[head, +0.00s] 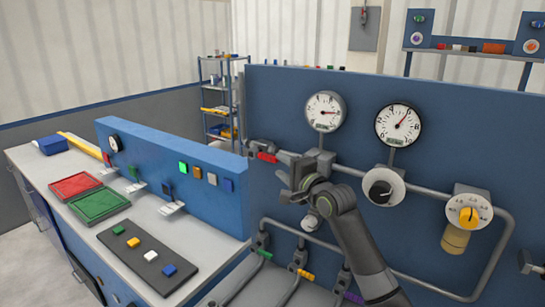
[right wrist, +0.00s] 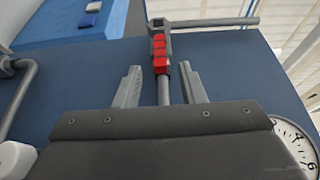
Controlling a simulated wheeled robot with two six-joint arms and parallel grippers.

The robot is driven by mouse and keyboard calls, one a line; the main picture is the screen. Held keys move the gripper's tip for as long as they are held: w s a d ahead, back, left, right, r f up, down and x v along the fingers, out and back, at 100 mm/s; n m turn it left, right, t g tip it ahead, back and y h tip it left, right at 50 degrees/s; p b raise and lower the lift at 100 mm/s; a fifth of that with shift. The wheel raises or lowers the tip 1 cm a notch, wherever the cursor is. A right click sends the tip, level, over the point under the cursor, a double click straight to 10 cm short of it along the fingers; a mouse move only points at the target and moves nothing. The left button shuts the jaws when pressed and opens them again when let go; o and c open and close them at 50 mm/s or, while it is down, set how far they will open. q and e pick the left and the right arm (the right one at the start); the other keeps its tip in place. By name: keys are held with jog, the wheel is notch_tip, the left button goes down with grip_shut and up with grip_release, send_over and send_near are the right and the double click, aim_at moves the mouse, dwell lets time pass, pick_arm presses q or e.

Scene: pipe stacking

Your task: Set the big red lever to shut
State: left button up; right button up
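The big red lever (head: 266,157) is on the blue panel, left of the first gauge, at the end of a grey pipe. In the right wrist view the red grip (right wrist: 159,52) is just beyond my fingertips, roughly in line with the gap between them. My right gripper (head: 288,178) reaches left in front of the panel, just right of and below the red grip. In the right wrist view its two fingers (right wrist: 161,85) are apart with nothing held, and a grey rod shows between them. My left gripper is not in view.
Two round gauges (head: 325,111) (head: 398,125), a black knob (head: 380,191) and a yellow knob (head: 468,216) are on the panel. Smaller levers stand below. At left, a bench (head: 55,172) carries red and green trays and a dark board with coloured blocks.

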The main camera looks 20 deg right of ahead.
aim_at(273, 160)
jog(key=shift+p+x, duration=0.6)
jog(key=shift+x, duration=2.2)
grip_shut()
